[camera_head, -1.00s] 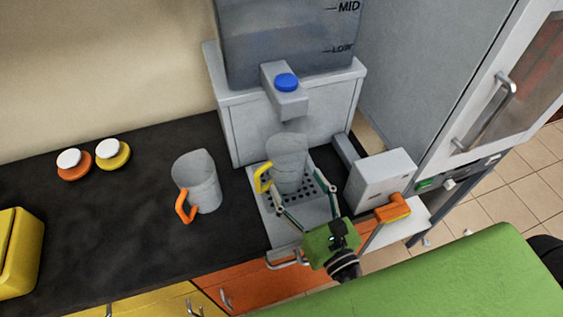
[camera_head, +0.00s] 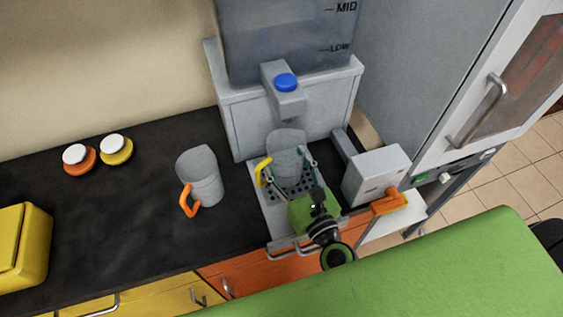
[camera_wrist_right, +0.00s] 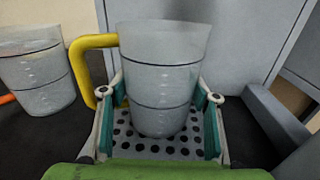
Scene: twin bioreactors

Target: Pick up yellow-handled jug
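The yellow-handled jug (camera_head: 287,157) stands upright on the perforated drip tray (camera_head: 270,212) under the dispenser spout. Its yellow handle points left. My right gripper (camera_head: 286,178) is at the jug from the front, its fingers on either side of the jug's lower body. In the right wrist view the jug (camera_wrist_right: 160,75) stands between the two open fingers (camera_wrist_right: 160,100); the left finger lies close to the handle side. A gap seems to show at the right finger, and I cannot tell whether either finger touches. My left gripper is not in view.
An orange-handled jug (camera_head: 201,177) stands on the dark counter (camera_head: 120,220) to the left. The dispenser spout (camera_head: 288,100) with a blue button hangs above. A grey box with an orange handle (camera_head: 390,201) is close on the right. Two capped lids (camera_head: 116,150) sit further left.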

